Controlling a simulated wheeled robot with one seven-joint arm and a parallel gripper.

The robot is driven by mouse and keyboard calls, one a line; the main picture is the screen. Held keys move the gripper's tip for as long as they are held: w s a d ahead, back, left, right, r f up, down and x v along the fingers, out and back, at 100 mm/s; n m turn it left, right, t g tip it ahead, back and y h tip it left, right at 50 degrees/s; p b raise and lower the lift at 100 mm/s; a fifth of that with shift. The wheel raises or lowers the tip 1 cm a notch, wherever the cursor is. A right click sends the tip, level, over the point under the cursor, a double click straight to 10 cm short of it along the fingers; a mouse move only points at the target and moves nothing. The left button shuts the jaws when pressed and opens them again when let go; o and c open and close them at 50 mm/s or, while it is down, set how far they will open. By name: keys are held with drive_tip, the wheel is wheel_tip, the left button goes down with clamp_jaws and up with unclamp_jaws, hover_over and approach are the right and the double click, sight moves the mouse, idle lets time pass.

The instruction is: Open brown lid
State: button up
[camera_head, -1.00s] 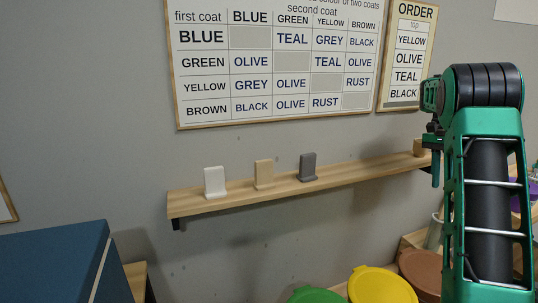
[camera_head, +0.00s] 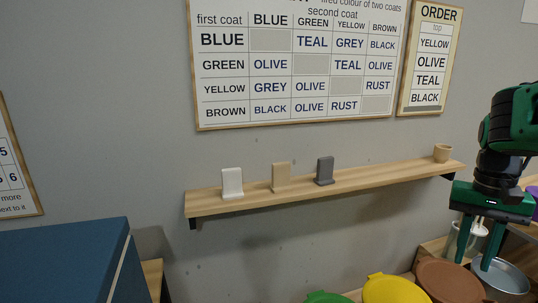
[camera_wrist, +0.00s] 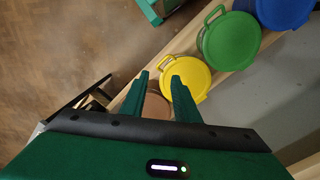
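The brown lid (camera_head: 450,284) is a round disc at the lower right of the head view, beside the yellow lid (camera_head: 395,290). It looks flat, and what lies under it is hidden. My gripper (camera_head: 476,264) points down above and near the brown lid's right side. Its two fingers are apart with nothing between them. In the wrist view, my gripper (camera_wrist: 160,80) is open, and part of the brown lid (camera_wrist: 155,107) shows between the fingers. The rest of it is hidden by the fingers and gripper body.
A green lid (camera_head: 327,297) is left of the yellow one; a blue lid (camera_wrist: 284,8) shows in the wrist view. A metal pan (camera_head: 500,276) and a jar with tools (camera_head: 470,238) stand near my gripper.

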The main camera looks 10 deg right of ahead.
drive_tip(key=s+a+f, duration=0.1)
drive_tip(key=s+a, duration=0.1)
drive_tip(key=s+a+f+n, duration=0.1)
drive_tip(key=s+a+f, duration=0.1)
drive_tip(key=s, duration=0.1)
drive_tip(key=s+a+f+n, duration=0.1)
drive_tip(key=s+a+f, duration=0.1)
drive_tip(key=s+a, duration=0.1)
drive_tip(key=shift+f+t+y, duration=0.2)
drive_tip(key=shift+t+y, duration=0.1)
drive_tip(key=c, duration=0.3)
drive_tip(key=shift+s+a+f, duration=0.15)
drive_tip(key=shift+a, duration=0.05)
clamp_jaws()
